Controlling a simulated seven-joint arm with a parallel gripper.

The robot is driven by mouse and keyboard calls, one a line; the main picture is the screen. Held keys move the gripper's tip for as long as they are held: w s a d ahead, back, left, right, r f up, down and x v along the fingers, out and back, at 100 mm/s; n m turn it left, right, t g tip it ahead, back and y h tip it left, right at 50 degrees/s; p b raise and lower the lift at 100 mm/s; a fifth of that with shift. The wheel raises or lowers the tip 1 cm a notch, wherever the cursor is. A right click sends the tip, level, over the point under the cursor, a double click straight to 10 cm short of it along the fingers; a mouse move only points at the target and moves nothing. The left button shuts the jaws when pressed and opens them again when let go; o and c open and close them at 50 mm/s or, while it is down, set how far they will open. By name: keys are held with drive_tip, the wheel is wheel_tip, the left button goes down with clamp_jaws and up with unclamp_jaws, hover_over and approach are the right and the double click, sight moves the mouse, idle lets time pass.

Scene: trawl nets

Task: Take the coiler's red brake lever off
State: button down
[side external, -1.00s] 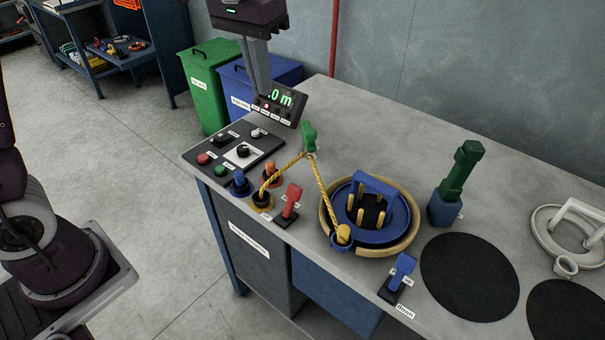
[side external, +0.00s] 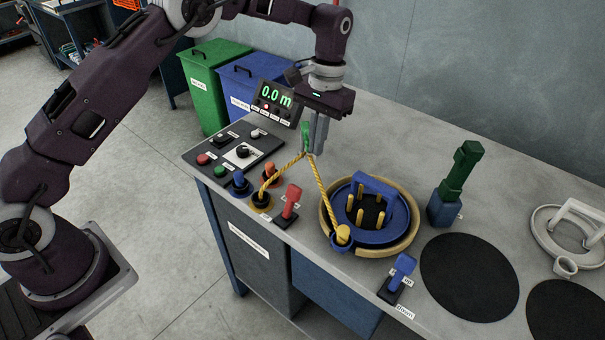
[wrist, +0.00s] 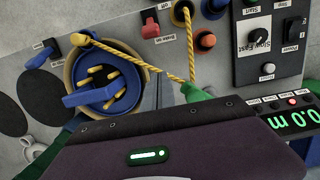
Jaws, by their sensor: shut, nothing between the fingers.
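The red brake lever (side external: 291,200) stands on a small dark base on the bench, left of the coiler. It also shows at the top of the wrist view (wrist: 151,20), with a label reading "Brake on". The coiler (side external: 372,212) is a blue drum with yellow pegs in a tan ring. A yellow rope (side external: 318,185) runs from a socket over a green guide (side external: 306,137) to the coiler. My gripper (side external: 315,150) is shut and empty, pointing down close by the green guide, behind and above the lever. Whether it touches the guide is unclear.
A control panel (side external: 232,152) and a display (side external: 275,101) reading 0.0 m are at left. A blue lever (side external: 402,268) stands at the front edge. A green-and-blue post (side external: 457,183) and black discs (side external: 470,275) are at right. The bench's back strip is clear.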

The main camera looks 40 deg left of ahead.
sight(291, 202)
drive_tip(key=f, duration=0.2)
drive_tip(key=s+f, duration=0.1)
drive_tip(key=f, duration=0.4)
drive_tip(key=shift+s+f, duration=0.15)
drive_tip(key=shift+f, duration=0.15)
drive_tip(key=s, duration=0.1)
drive_tip(key=s+r, duration=0.1)
drive_tip(key=s, duration=0.1)
drive_tip(key=shift+r, duration=0.1)
drive_tip(key=shift+s+r, duration=0.15)
drive_tip(key=shift+s, duration=0.1)
drive_tip(key=shift+s, duration=0.1)
